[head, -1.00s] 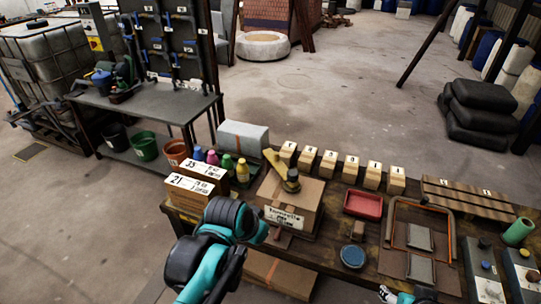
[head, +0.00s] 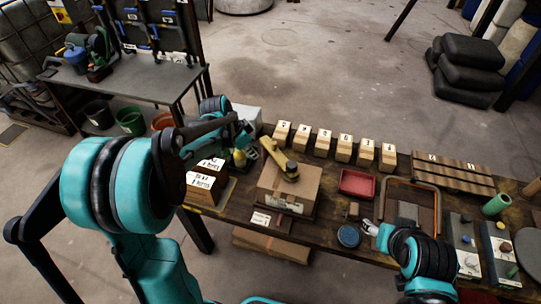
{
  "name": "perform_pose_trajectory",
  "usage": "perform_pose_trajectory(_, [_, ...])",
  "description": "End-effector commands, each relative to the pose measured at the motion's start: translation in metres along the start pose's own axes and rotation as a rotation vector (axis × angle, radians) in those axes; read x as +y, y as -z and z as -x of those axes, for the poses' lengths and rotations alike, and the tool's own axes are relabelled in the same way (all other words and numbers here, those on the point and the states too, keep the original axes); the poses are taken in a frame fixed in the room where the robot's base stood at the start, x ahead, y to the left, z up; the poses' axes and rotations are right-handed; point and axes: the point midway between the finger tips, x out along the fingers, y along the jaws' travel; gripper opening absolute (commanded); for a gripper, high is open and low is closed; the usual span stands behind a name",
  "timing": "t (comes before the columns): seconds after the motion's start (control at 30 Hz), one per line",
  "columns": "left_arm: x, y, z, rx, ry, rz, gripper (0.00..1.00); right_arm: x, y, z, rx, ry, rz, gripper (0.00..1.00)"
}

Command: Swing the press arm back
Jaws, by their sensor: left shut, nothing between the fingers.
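The yellow press arm (head: 274,153) lies over the top of a brown cardboard-coloured press box (head: 300,190). It slants from its far left end to a dark round knob (head: 291,171) near the middle of the box. My left gripper (head: 248,152) is shut and empty, close to the left of the press arm's far end. I cannot tell whether it touches the arm.
Numbered wooden blocks (head: 343,148) stand in a row behind the press. White-labelled boxes (head: 203,188) and a yellow bottle (head: 239,157) stand to its left. A red tray (head: 358,184) lies to its right. Control boxes (head: 497,245) stand at the right.

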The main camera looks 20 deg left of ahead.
Motion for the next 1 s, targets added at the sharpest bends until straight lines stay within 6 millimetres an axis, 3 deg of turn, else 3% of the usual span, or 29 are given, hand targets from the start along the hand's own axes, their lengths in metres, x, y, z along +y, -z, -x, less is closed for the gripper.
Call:
perform_pose_trajectory(0.37, [0.0,0.0,-0.011,0.0,0.001,0.001,0.0,0.0,-0.002,-0.003,0.0,0.0,0.0,0.56])
perform_pose_trajectory(0.83, [0.0,-0.001,-0.105,0.001,0.001,0.001,0.0,0.0,-0.017,-0.024,0.0,0.0,0.0,0.56])
perform_pose_trajectory(1.0, [0.0,0.025,-0.111,0.0,0.0,0.0,0.0,0.0,-0.019,-0.026,0.0,0.0,0.0,0.56])
